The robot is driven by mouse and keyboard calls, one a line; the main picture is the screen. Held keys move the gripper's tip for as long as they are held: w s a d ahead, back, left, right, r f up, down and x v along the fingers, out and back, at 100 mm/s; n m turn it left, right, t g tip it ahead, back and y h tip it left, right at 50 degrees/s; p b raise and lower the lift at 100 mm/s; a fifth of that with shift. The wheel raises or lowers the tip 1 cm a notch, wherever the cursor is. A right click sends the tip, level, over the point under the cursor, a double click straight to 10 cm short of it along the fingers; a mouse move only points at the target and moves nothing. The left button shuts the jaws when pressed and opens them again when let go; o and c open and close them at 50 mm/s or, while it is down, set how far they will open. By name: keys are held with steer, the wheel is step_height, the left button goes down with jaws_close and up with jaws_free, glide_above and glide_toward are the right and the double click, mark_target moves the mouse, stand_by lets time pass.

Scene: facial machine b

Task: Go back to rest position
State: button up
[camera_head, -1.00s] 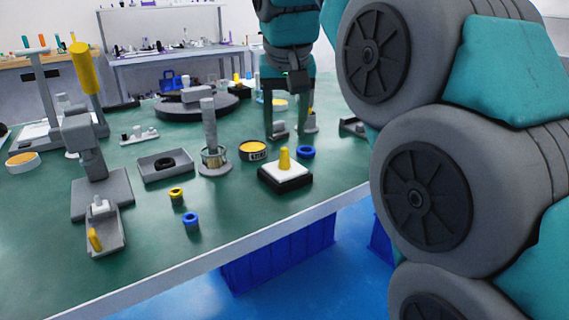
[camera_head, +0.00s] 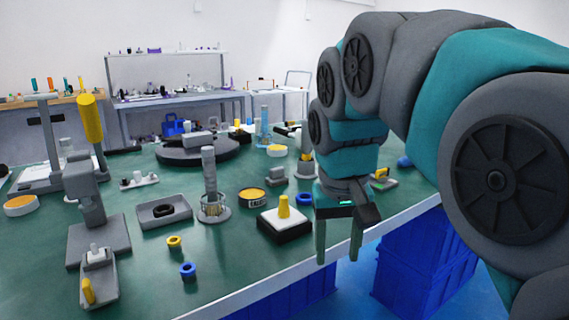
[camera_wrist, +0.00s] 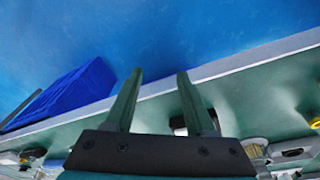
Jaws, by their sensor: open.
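My gripper (camera_head: 339,238) hangs fingers down at the right of the green table (camera_head: 225,262), over its front edge. Its two fingers are apart with nothing between them. In the wrist view my gripper (camera_wrist: 158,88) shows both fingers spread, with the pale table edge and the blue floor beyond them. My arm's grey and teal links fill the right of the head view.
A press with a yellow handle (camera_head: 90,118) is at the left. Blue crates (camera_head: 427,262) stand below the table on the right.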

steer(key=s+d+f+g, duration=0.1)
steer(key=s+d+f, duration=0.2)
steer(key=s+f, duration=0.7)
steer(key=s+d+f+g, duration=0.2)
steer(key=s+d+f, duration=0.1)
steer(key=s+f, duration=0.7)
steer(key=shift+s+d+f+m, duration=0.2)
steer(key=shift+s+f+m, duration=0.2)
steer(key=shift+s, duration=0.5)
